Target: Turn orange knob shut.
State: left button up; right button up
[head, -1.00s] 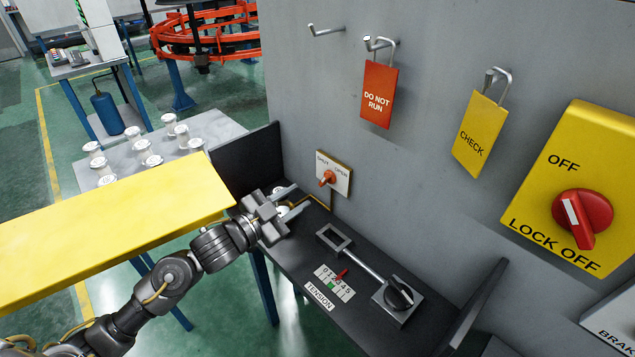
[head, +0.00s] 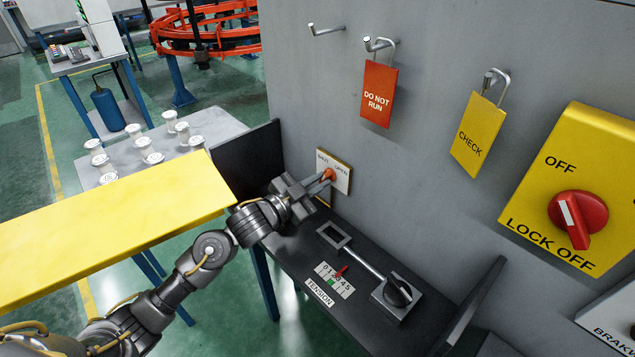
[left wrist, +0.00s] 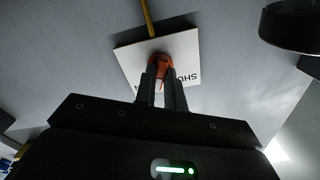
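The orange knob (head: 328,174) sits on a small white plate (head: 342,180) on the grey wall, marked SHUT at left and OPEN at right. My left gripper (head: 322,178) reaches it from the lower left. In the left wrist view, the two fingers (left wrist: 161,88) are close together, one on each side of the orange knob (left wrist: 160,62), and appear shut on it. The fingers hide part of the knob, so I cannot tell which mark it points to. My right gripper is not in view.
Below the plate is a dark shelf (head: 300,246) with a tension scale (head: 334,281) and a black-knobbed lever (head: 397,292). A yellow panel (head: 120,208) lies left, near my left arm. Red (head: 378,95) and yellow (head: 477,134) tags hang above on hooks.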

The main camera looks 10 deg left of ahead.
pick_arm(q)
grip_shut()
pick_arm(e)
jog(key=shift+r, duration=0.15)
pick_arm(q)
jog(key=shift+r+n+p, duration=0.1)
jog(key=shift+n+p, duration=0.3)
jog(key=shift+p, duration=0.25)
jog(key=n+p, duration=0.2)
jog(key=p, duration=0.2)
jog(key=shift+r+n, duration=0.15)
jog(key=shift+n, duration=0.25)
jog(key=n+p, duration=0.5)
jog(key=shift+p, duration=0.35)
jog(key=n+p, duration=0.4)
jog(key=n, duration=0.1)
jog(key=shift+f, duration=0.2)
jog(key=shift+n, duration=0.4)
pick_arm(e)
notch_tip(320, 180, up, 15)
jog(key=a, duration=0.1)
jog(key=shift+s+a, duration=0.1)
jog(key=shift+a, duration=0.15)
